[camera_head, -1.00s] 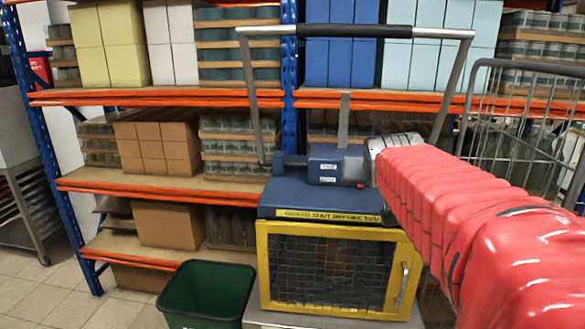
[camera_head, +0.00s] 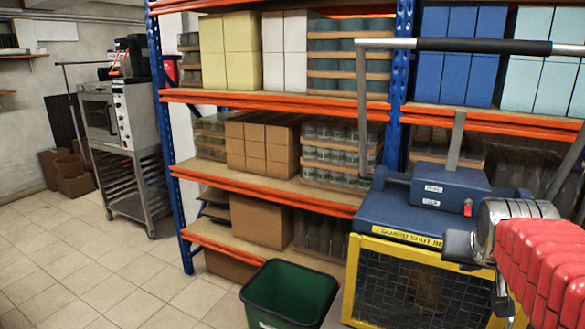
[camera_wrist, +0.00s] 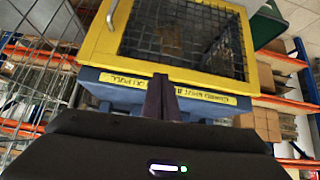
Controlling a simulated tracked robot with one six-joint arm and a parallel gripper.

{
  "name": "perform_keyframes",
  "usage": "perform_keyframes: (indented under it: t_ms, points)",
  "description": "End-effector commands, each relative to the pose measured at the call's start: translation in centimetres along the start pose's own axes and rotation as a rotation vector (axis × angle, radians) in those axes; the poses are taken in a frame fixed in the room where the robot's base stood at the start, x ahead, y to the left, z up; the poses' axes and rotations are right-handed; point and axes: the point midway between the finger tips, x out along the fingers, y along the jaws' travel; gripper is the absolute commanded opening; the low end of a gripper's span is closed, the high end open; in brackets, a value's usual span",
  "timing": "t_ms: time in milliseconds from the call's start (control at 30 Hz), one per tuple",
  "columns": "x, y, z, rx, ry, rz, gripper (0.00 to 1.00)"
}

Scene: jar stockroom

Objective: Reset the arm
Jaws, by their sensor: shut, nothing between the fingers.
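My arm, in a red ribbed sleeve (camera_head: 545,262), enters at the lower right of the head view, with a metal wrist joint in front of the yellow-framed cage (camera_head: 395,285). The fingertips cannot be made out clearly there. In the wrist view my gripper (camera_wrist: 161,97) shows as two dark fingers close together, shut and empty. They overlap the yellow lettered strip on the blue machine, below the mesh cage (camera_wrist: 180,40). Whether they touch it cannot be told.
A blue and orange shelf rack (camera_head: 270,185) holds boxes and jars behind. A green bin (camera_head: 290,293) stands left of the cage. A steel oven on a wheeled stand (camera_head: 130,150) is farther left. The tiled floor (camera_head: 75,250) at left is clear.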

Motion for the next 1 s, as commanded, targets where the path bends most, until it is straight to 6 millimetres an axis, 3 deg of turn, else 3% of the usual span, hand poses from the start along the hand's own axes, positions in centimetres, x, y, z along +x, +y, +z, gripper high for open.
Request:
perform_keyframes:
  t_ms: [33,300,500,600,733,1000]
  points:
    - [-0.4,-1.0,2.2,-0.018,-0.042,-0.017,0.00]
    - [-3.7,-6.5,14.4,-0.156,-0.247,-0.132,0.00]
    - [-6.6,-9.6,21.1,-0.264,-0.310,-0.222,0.00]
    - [-7.8,-10.8,22.4,-0.306,-0.294,-0.261,0.00]
    - [-8.8,-11.8,22.4,-0.339,-0.264,-0.291,0.00]
    - [-8.9,-12.0,22.4,-0.346,-0.262,-0.297,0.00]
